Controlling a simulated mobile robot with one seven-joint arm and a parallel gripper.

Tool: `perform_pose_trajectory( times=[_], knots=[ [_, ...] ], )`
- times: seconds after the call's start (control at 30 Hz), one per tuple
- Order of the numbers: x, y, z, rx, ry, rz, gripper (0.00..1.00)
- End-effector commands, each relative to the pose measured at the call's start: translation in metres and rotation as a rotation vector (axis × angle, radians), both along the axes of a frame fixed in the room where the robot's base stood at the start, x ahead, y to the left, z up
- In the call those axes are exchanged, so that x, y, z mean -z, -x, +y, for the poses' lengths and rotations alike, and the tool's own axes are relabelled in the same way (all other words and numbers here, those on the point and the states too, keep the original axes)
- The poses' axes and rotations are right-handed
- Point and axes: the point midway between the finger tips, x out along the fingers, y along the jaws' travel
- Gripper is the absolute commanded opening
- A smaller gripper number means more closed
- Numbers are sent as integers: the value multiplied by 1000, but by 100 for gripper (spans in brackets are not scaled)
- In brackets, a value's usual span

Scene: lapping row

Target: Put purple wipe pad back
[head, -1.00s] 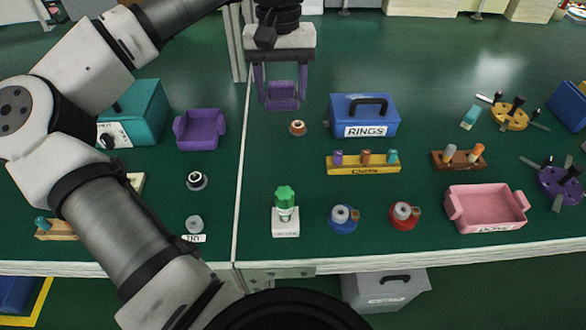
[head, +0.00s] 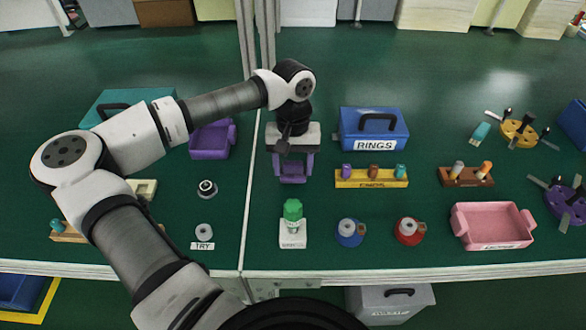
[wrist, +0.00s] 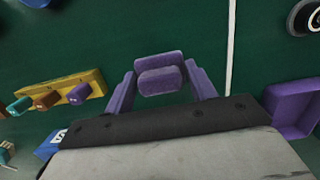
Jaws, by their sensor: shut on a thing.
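The purple wipe pad (wrist: 160,75) is between the purple fingers of my gripper (wrist: 161,82) in the wrist view. My gripper is shut on it. In the head view my gripper (head: 293,176) is over the green bench, just right of the white seam, with the pad (head: 292,179) low between its fingers. Whether the pad touches the bench is hard to tell. A purple tray (head: 211,153) lies to the left across the seam; it also shows in the wrist view (wrist: 291,112).
The yellow rack (head: 371,183) with coloured pegs and the blue RINGS box (head: 372,142) stand close on the right. A green-capped bottle (head: 292,212) stands in front. Blue (head: 349,239) and red (head: 408,237) round items and a pink tray (head: 491,240) are front right.

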Motion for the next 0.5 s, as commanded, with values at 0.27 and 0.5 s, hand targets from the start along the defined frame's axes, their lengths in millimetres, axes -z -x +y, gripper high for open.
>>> perform_pose_trajectory(
  times=[0.27, 0.5],
  knots=[
    [22, 0, 0, 0, 0, -1, 34],
    [27, 0, 0, 0, 0, -1, 34]
  ],
)
